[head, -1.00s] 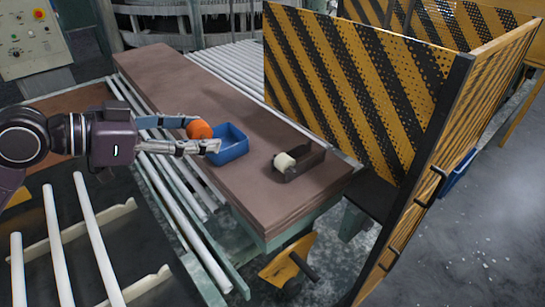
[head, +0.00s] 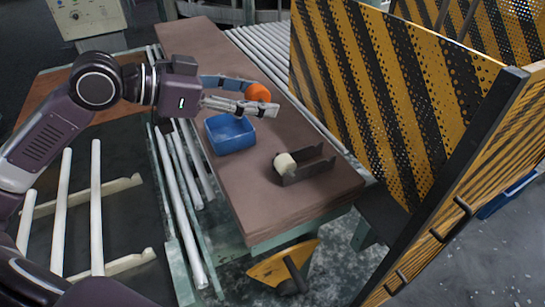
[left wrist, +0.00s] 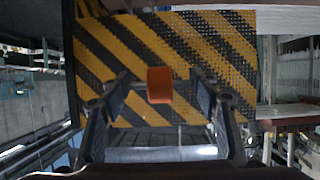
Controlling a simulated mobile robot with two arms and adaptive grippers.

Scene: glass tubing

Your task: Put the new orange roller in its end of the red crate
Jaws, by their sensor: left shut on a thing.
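My left gripper (head: 257,98) is shut on the orange roller (head: 258,92) and holds it above the brown bench top. In the left wrist view the orange roller (left wrist: 160,85) sits between the two finger tips. No clearly red crate shows. A small dark brownish crate (head: 310,171) stands on the bench, to the right of and nearer than the gripper. A cream roller (head: 285,163) is at its left end; its right part looks empty. The roller in my gripper is apart from this crate. My right gripper is not in view.
A blue open box (head: 231,137) stands on the bench top (head: 262,205), left of the dark crate and just below my gripper. A black-and-yellow striped guard panel (head: 375,95) rises behind the bench on the right. White tubes (head: 96,205) lie on racks at left.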

